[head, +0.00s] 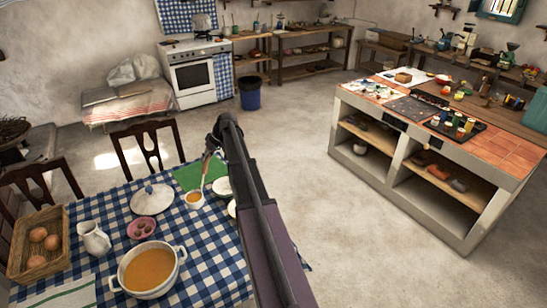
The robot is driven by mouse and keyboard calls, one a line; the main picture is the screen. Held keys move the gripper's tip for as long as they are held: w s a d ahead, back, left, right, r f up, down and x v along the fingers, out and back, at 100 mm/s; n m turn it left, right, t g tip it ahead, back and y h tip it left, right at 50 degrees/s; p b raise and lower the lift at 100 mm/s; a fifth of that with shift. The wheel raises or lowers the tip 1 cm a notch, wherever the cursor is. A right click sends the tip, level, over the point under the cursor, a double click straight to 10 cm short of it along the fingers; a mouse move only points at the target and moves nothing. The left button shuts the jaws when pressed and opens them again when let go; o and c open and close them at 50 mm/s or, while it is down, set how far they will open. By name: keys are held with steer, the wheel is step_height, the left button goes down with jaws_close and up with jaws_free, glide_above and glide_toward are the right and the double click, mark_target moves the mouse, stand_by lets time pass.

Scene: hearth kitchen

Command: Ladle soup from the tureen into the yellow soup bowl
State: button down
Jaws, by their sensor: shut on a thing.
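The white tureen (152,294) stands on the checked table at the lower left, filled with orange soup. Its white lid (152,200) lies behind it on the cloth. My gripper (210,152) is shut on the ladle (205,168), well behind and to the right of the tureen. The ladle's handle slants down to a small round vessel (194,206) with orange soup in it. I cannot tell whether this is the ladle's cup or a bowl under it. I cannot make out the yellow soup bowl for certain; my arm covers part of the table's right side.
A green cloth (188,176) and a pale dish (222,187) lie near the ladle. A pink bowl (142,228), a white jug (95,238) and a basket (28,262) crowd the left. Chairs (146,140) line the back edge. The floor to the right is clear.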

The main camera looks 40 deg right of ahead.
steer(key=shift+s+d, duration=0.1)
steer(key=shift+d, duration=0.2)
steer(key=shift+s+d, duration=0.15)
steer(key=shift+d, duration=0.25)
steer(key=s+d+f+m+t+h+b, duration=0.1)
steer(key=s+d+m, duration=0.2)
steer(key=s+d, duration=0.4)
steer(key=s+d+f+m+t+h+b, duration=0.1)
steer(key=s+d+f+m+h+b, duration=0.1)
steer(key=s+d, duration=0.6)
steer(key=d+m, duration=0.1)
steer(key=d, duration=0.5)
steer(key=shift+f+m+b, duration=0.2)
steer(key=shift+m+b, duration=0.1)
steer(key=shift+m, duration=0.1)
steer(key=shift+f, duration=0.2)
